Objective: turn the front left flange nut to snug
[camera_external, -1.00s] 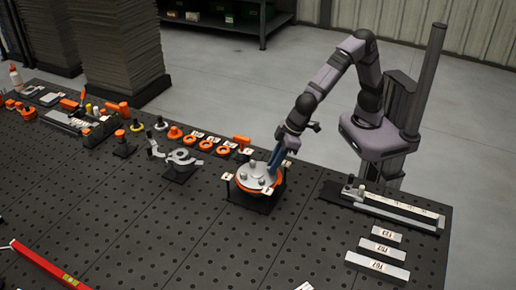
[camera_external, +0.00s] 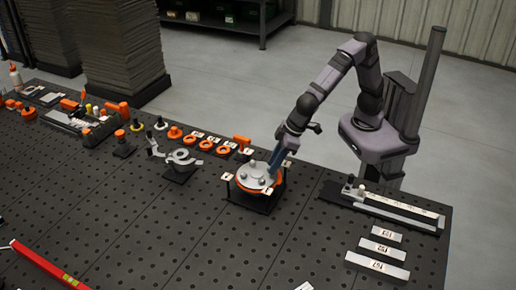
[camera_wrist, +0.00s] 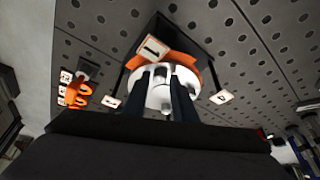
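The round flange (camera_external: 247,184), with a grey top, several grey nuts and an orange rim, sits on a dark stand near the right of the bench. It also shows in the wrist view (camera_wrist: 157,99), partly hidden behind the fingers. My gripper (camera_external: 274,166) points down at the flange's back right side, its blue fingers covering part of the top. In the wrist view my gripper (camera_wrist: 163,72) has its two fingers apart over the white flange top. Whether a nut is held between the fingertips is unclear. I cannot tell which nut is the front left one.
Numbered tags stand around the flange, including tag 1 (camera_wrist: 151,48) and tag 4 (camera_wrist: 221,97). A grey forked holder (camera_external: 182,160) and a row of orange rings (camera_external: 205,145) lie to the left. A long black measuring fixture (camera_external: 385,206) lies to the right.

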